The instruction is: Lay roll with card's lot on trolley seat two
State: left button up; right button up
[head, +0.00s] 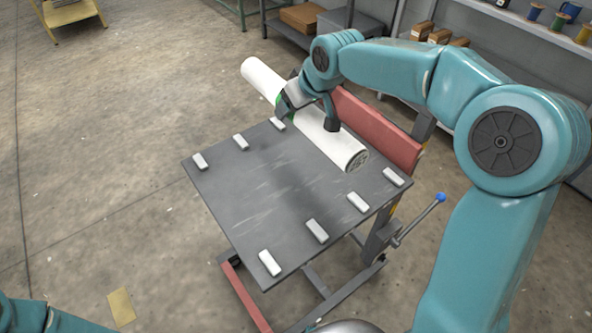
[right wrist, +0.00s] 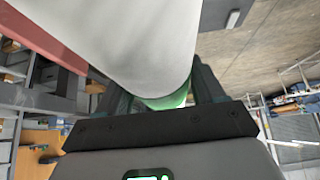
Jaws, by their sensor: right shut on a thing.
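A long white roll (head: 333,145) lies slantwise across the far part of the trolley's dark grey top (head: 245,190). Its near end, with a grey core, is over the top; its far end sticks out past the edge. My right gripper (head: 287,103) is shut around the roll, with a green patch beside the jaws. In the right wrist view the white roll (right wrist: 125,40) sits between the fingers (right wrist: 160,95). I cannot tell whether the roll touches the top. White blocks (head: 240,142) stand along two edges; no seat numbers are readable. My left gripper is out of view.
A red panel (head: 375,130) stands along the trolley's far right side, close to the roll. A blue-knobbed lever (head: 420,219) sticks out at the right. A yellowish card or patch (head: 121,307) lies on the floor.

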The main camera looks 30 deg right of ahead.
send_over(290, 166)
jog(key=s, duration=0.3)
jog(key=f, duration=1.4)
jog(key=shift+w+d+f, duration=0.15)
jog(key=shift+w+f, duration=0.05)
jog(key=shift+f, duration=0.2)
jog(key=shift+w+f, duration=0.15)
jog(key=shift+f, duration=0.2)
jog(key=f, duration=0.2)
jog(key=f+b, duration=0.1)
jog(key=shift+s+f, duration=0.2)
jog(key=shift+f, duration=0.4)
jog(key=shift+w, duration=0.2)
jog(key=shift+s, duration=0.1)
jog(key=shift+b, duration=0.4)
jog(key=o, duration=1.4)
jog(key=shift+f, duration=0.15)
